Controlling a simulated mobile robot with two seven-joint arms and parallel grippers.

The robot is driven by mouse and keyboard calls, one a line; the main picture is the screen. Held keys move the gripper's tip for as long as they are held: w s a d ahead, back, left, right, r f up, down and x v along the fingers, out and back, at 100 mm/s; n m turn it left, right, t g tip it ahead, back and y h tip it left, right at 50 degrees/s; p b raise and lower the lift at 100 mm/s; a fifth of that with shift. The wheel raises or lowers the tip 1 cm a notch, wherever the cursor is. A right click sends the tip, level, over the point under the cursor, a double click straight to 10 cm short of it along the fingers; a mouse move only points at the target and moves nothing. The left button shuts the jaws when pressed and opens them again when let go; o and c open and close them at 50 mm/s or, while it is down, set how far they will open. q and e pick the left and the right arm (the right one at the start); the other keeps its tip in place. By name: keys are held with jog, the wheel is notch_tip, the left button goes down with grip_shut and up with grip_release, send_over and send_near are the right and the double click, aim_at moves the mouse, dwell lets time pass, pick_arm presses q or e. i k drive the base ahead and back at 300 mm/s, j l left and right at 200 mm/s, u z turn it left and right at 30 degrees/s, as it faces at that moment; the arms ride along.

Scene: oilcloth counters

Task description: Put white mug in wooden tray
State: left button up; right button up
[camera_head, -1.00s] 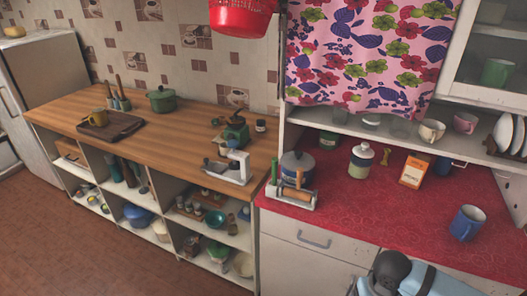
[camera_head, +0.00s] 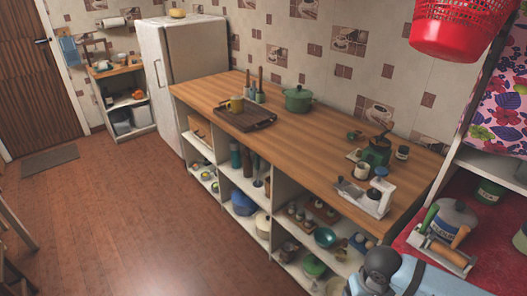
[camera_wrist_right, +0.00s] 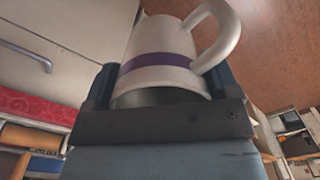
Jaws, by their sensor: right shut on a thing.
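The white mug (camera_wrist_right: 160,50) with a purple band fills the middle of the right wrist view, its handle to the upper right. My right gripper (camera_wrist_right: 162,82) is shut on it, a dark finger on each side. The mug and this gripper do not show in the head view. The dark wooden tray (camera_head: 258,124) lies on the wooden counter in the head view. My left gripper is not in view.
On the wooden counter (camera_head: 325,150), a green pot (camera_head: 298,99) stands right of the tray and utensil holders (camera_head: 256,92) behind it. A grinder and a white scale (camera_head: 363,196) are at the near end. Open floor (camera_head: 150,205) lies left of the counter.

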aim_at(249, 121)
jog(key=i+j, duration=0.75)
jog(key=i, duration=0.15)
jog(key=i+j, duration=1.5)
jog(key=i, duration=0.25)
